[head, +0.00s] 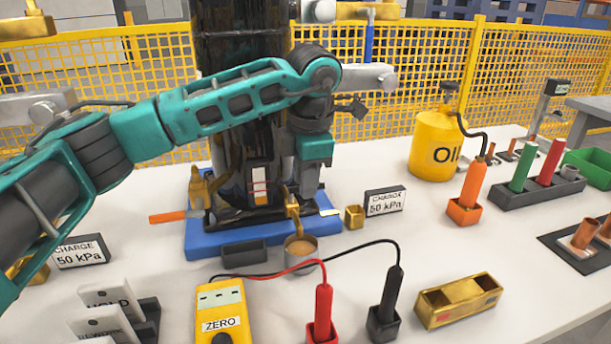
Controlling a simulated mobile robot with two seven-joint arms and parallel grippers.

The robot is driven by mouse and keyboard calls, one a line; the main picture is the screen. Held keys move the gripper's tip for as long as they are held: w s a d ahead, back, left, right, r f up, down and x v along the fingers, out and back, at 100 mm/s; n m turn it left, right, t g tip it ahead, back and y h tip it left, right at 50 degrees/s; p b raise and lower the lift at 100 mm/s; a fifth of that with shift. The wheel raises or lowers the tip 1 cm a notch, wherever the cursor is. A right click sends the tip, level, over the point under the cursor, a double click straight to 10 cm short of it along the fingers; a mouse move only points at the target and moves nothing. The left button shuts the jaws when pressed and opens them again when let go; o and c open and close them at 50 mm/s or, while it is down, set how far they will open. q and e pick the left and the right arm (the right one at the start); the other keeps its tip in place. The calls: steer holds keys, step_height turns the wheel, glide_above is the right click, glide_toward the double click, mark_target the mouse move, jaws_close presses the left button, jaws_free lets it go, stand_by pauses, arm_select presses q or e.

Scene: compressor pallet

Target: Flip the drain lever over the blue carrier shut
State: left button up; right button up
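A blue carrier (205,241) lies on the white table under a tall black cylinder (240,60). A brass drain fitting (293,206) stands over the carrier's front, its spout above a small cup (300,247). A thin pale bar (330,212) sticks out to the right of the fitting; I cannot tell for sure if it is the lever. Another brass fitting (198,187), with an orange handle (168,217) pointing left, is at the carrier's left. My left gripper (308,184) points down just above and behind the drain fitting; its fingertips are unclear. My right gripper is out of view.
Red (323,305) and black (392,290) probes, with cables, stand in front beside a yellow meter (221,312). A brass block (458,300) lies at front right. A yellow oil can (437,145) and an orange holder (470,190) stand right. Yellow fencing (560,90) is behind.

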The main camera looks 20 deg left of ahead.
arm_select(q)
steer(key=shift+o, duration=0.7)
